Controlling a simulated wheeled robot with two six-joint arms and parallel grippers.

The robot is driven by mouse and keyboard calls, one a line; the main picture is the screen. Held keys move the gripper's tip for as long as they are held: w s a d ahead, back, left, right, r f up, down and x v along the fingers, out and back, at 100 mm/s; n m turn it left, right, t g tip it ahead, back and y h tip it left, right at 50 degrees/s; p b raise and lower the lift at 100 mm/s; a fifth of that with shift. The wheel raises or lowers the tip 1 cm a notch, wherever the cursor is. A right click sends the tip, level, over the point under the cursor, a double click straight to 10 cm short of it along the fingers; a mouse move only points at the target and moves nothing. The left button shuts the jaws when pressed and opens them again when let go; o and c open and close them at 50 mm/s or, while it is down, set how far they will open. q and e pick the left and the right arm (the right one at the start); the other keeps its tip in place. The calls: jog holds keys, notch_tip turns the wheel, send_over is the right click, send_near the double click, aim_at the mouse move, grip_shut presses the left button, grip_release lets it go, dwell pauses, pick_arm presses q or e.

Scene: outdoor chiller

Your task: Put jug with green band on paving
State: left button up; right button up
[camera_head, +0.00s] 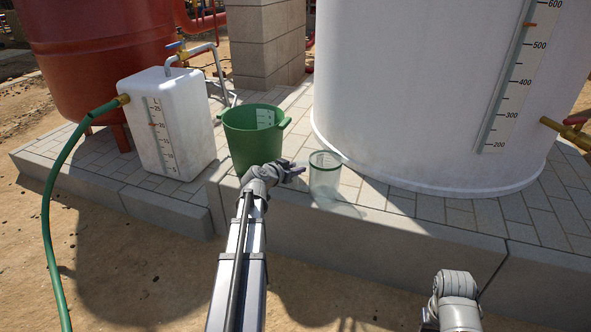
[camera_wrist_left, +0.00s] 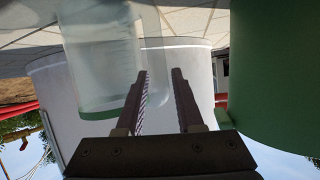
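The clear jug with green band (camera_head: 324,182) stands upright near the front edge of the raised paving (camera_head: 424,208), with the green band around its rim. My left gripper (camera_head: 298,171) is just left of the jug, its fingers pointing right. In the left wrist view, its two fingers (camera_wrist_left: 160,100) are apart with nothing held between them. The jug (camera_wrist_left: 100,60) shows left of the fingers there; I cannot tell whether one finger touches it. My right arm shows at the lower right, but its gripper is not in view.
A green bucket (camera_head: 252,142) stands close behind my left gripper and fills the right of the wrist view. A white canister (camera_head: 185,140) with a green hose (camera_head: 46,215) is at the left. A large white tank (camera_head: 410,100) stands behind the jug. Paving right of the jug is clear.

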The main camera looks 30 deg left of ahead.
pick_arm(q)
jog(key=shift+o, duration=1.2)
jog(key=p+v, duration=0.4)
jog(key=v, duration=0.8)
jog(key=shift+p, duration=0.35)
